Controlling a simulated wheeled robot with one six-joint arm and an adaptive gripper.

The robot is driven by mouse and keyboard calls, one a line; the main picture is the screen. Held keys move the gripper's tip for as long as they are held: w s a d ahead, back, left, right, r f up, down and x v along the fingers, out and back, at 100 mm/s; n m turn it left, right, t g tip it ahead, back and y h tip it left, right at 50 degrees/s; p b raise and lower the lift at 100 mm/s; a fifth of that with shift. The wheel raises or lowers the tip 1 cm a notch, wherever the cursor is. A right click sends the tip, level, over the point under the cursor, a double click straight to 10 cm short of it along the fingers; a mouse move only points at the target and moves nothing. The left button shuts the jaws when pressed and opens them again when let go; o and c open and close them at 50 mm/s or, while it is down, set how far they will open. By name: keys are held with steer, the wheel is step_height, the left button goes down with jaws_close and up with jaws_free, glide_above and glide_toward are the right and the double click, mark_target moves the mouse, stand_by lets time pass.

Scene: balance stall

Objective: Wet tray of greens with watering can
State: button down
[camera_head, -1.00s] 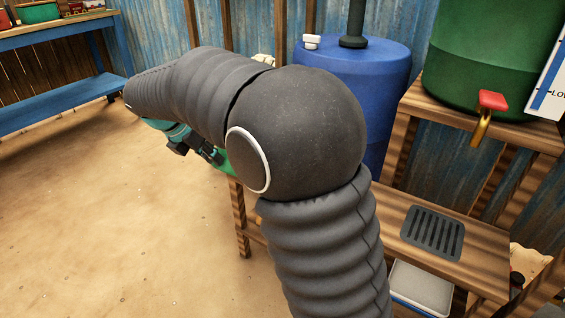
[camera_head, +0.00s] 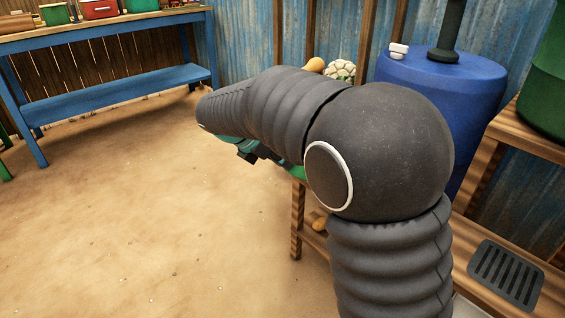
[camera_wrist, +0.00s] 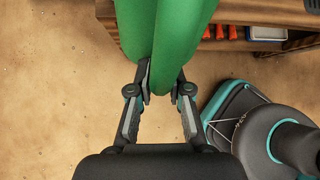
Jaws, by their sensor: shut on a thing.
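My gripper (camera_wrist: 160,92) is shut on a green part of what looks like the watering can (camera_wrist: 172,60), seen from close up in the wrist view. Its spout and most of its body are out of that view. In the head view my gripper (camera_head: 258,152) is partly hidden under my dark arm, with a bit of green (camera_head: 296,171) beside it. I cannot make out a tray of greens for certain in either view.
A blue bench (camera_head: 115,28) at the back left bears a green pot (camera_head: 55,14) and a red box (camera_head: 100,9). A blue barrel (camera_head: 440,85) and a wooden stand with a dark grate (camera_head: 506,275) are at the right. The sandy floor at the left is clear.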

steer(key=shift+w+d+f+t+h+b, duration=0.15)
steer(key=shift+f+t+h+b, duration=0.25)
steer(key=shift+b, duration=1.35)
steer(key=shift+d+f+t+h+b, duration=0.15)
steer(key=shift+f+h+b, duration=0.45)
steer(key=shift+b, duration=1.1)
steer(key=shift+w+d+r+t+h+p, duration=0.2)
steer(key=shift+r+t+h+p, duration=0.1)
steer(key=shift+r+h, duration=0.15)
steer(key=shift+w+d+r+t+h, duration=0.2)
steer(key=shift+d+t+h, duration=0.05)
steer(key=shift+d+h, duration=0.2)
steer(key=shift+w+d+r+t+h, duration=0.2)
steer(key=shift+d+h, duration=0.1)
steer(key=shift+h, duration=0.1)
